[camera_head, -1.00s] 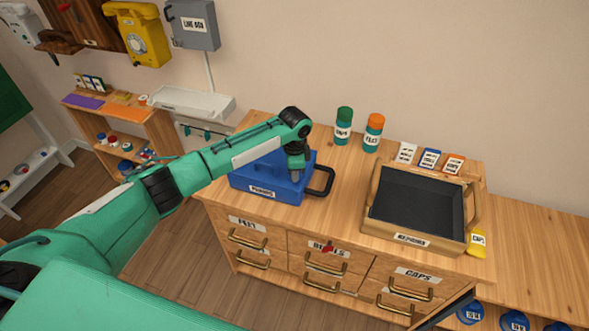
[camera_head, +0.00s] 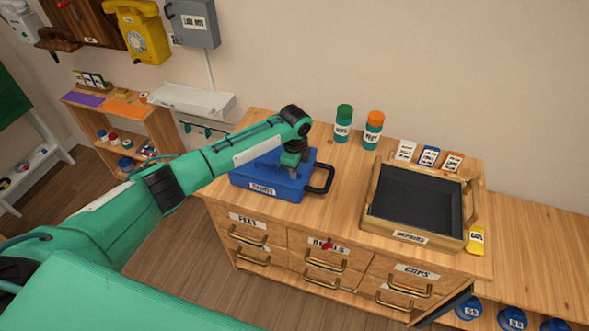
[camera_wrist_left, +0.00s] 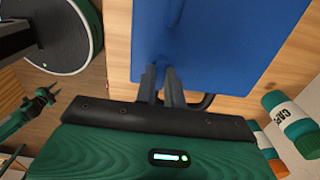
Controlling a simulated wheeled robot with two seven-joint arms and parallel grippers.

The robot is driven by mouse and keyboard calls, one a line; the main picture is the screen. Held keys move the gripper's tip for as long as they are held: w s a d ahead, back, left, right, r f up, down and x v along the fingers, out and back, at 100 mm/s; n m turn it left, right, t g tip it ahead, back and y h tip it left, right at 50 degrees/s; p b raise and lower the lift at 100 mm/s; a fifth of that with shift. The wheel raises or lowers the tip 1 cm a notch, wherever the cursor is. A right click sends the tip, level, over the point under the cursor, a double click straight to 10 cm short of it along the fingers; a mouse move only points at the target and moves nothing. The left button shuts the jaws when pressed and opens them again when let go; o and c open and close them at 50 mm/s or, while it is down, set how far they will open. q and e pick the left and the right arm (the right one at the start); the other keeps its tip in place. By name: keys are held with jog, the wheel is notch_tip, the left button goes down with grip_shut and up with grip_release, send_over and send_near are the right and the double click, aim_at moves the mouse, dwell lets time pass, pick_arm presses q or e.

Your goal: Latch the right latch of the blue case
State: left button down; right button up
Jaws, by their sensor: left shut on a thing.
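The blue case (camera_head: 268,188) sits on the wooden cabinet top at the left, its black handle (camera_head: 326,178) pointing right. It also shows at the top of the left wrist view (camera_wrist_left: 205,40). My left gripper (camera_head: 294,172) points down at the handle side of the case. In the left wrist view its two grey fingers (camera_wrist_left: 163,78) are close together, shut at the blue surface. The part of the case between the fingertips is hidden, so I cannot make out the latch. A small green and black shape (camera_wrist_left: 42,98), seemingly my right gripper, shows unclearly at the left wrist view's edge.
A tray with dark lining (camera_head: 412,203) stands on the right of the cabinet top. A green-capped jar (camera_head: 342,125), an orange-capped jar (camera_head: 373,132) and small cards stand at the back. Bare wood lies between case and tray.

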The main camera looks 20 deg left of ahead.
pick_arm(q)
jog(key=c, duration=1.5)
grip_release()
notch_tip(320, 180, up, 14)
jog(key=b, duration=0.3)
